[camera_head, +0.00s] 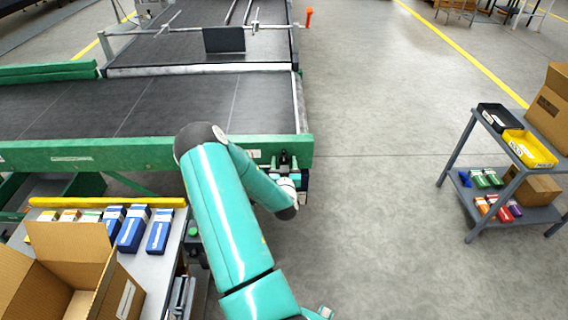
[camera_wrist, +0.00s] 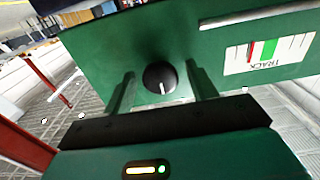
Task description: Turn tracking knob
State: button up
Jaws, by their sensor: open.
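The tracking knob (camera_wrist: 159,77) is a round black knob with a white pointer mark, on a green panel, in the wrist view. Its mark points down in the picture. A white label reading TRACK (camera_wrist: 268,53), with red and green marks, is on the panel to the right of it. My gripper (camera_wrist: 160,86) is open, with one finger on each side of the knob. I cannot tell whether the fingers touch it.
The green conveyor frame (camera_head: 90,154) runs across the left. A table with an open cardboard box (camera_head: 72,241) and several small cartons is at lower left. A grey cart (camera_head: 474,203) with trays and boxes stands at right. The floor between is clear.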

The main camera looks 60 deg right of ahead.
jog(key=shift+c, duration=0.5)
jog(key=c, duration=0.8)
jog(key=n, duration=0.5)
jog(key=shift+s+n, duration=0.1)
jog(key=shift+n, duration=0.2)
jog(key=shift+c, duration=0.2)
jog(key=o, duration=0.9)
jog(key=shift+o, duration=0.2)
jog(key=shift+a, duration=0.1)
jog(key=v, duration=1.3)
jog(key=shift+a, duration=0.3)
